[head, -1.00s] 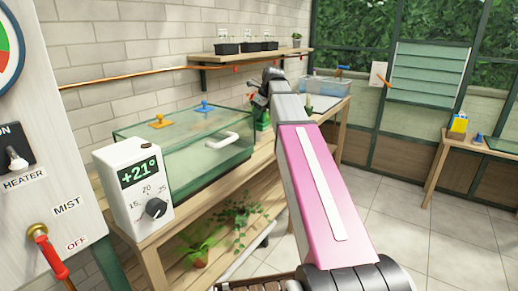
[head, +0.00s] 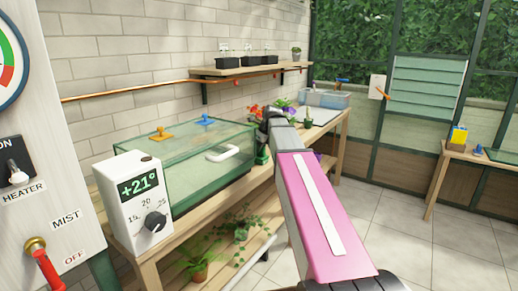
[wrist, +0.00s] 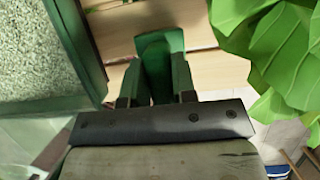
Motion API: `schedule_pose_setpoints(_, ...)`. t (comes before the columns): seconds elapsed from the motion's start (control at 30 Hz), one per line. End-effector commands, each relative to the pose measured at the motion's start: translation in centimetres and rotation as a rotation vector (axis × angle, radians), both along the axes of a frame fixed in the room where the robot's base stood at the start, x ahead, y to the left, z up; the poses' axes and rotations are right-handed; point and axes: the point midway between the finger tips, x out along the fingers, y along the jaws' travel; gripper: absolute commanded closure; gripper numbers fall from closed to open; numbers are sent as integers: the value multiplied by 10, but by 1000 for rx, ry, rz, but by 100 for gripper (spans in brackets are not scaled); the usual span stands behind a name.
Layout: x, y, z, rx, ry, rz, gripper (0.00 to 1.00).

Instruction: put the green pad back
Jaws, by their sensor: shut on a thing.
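My gripper (wrist: 157,88) is shut on a dark green piece, which I take to be the green pad (wrist: 160,45). The pad sticks out beyond the fingertips, above a wooden slatted surface in the wrist view. Its lower part is hidden between the fingers. In the head view my gripper is by the right end of the green-framed glass case, mostly hidden behind my pink arm. A bit of green (head: 262,154) shows just below it, too small to name surely.
The glass case (head: 190,165) with a white handle stands on the wooden bench. In the wrist view, a green-framed panel (wrist: 85,45) is close on the left and large leaves (wrist: 290,60) close on the right. Potted flowers (head: 285,105) stand behind my gripper.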

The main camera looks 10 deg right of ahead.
Motion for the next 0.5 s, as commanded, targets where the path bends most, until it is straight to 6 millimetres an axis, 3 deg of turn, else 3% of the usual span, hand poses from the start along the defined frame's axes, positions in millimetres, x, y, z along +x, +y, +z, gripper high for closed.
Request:
schedule_pose_setpoints(0.07, 0, 0, 0, -1, 1, 0, 94)
schedule_pose_setpoints(0.1, 0, 0, 0, -1, 1, 0, 68)
schedule_pose_setpoints(0.17, 0, 0, 0, -1, 1, 0, 49)
schedule_pose_setpoints(0.5, 0, -1, 2, -1, 1, 0, 49)
